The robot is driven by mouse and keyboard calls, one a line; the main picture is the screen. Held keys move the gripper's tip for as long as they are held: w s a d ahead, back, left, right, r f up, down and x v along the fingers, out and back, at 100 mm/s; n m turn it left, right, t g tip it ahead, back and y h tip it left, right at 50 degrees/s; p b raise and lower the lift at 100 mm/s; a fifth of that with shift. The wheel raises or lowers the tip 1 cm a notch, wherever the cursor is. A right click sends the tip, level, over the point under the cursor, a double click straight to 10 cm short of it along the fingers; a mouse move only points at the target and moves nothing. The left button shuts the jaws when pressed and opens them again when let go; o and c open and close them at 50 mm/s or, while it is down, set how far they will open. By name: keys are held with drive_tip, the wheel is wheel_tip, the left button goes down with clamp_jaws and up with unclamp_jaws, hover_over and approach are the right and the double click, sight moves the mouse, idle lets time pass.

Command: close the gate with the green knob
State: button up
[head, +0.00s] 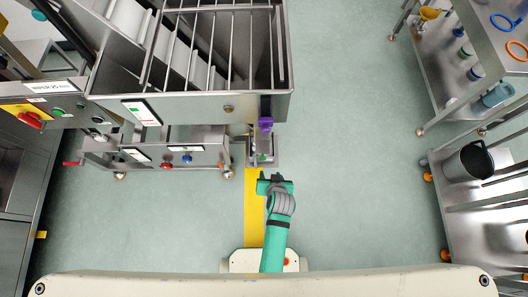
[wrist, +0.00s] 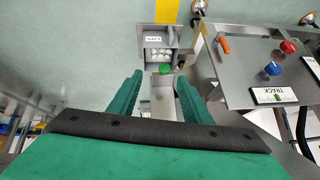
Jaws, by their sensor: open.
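The green knob (wrist: 165,69) shows in the wrist view between the far ends of my open fingers, apart from both. It sits at the end of a pale metal chute (wrist: 163,98), beside a small grey box (wrist: 146,55) holding white pieces. The gate itself is not clear, and I cannot tell its position. My gripper (wrist: 159,77) has green fingers spread apart with nothing held. In the head view my gripper (head: 275,180) is just below the small metal outlet (head: 264,150) of the machine.
A metal panel (wrist: 250,80) with orange, red and blue knobs lies right of the fingers in the wrist view. In the head view the machine (head: 215,105) has a purple part (head: 265,123) above the outlet. Shelving (head: 445,95) stands at right; the floor between is clear.

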drive_tip(key=g+y, duration=0.1)
drive_tip(key=g, duration=0.1)
approach(263, 159)
drive_tip(key=s+d+r, duration=0.1)
drive_tip(key=w, duration=0.1)
drive_tip(key=shift+y, duration=0.4)
drive_tip(key=x, duration=1)
drive_tip(key=shift+s+f, duration=0.1)
drive_tip(key=shift+f, duration=0.1)
drive_tip(key=shift+c, duration=0.2)
clamp_jaws()
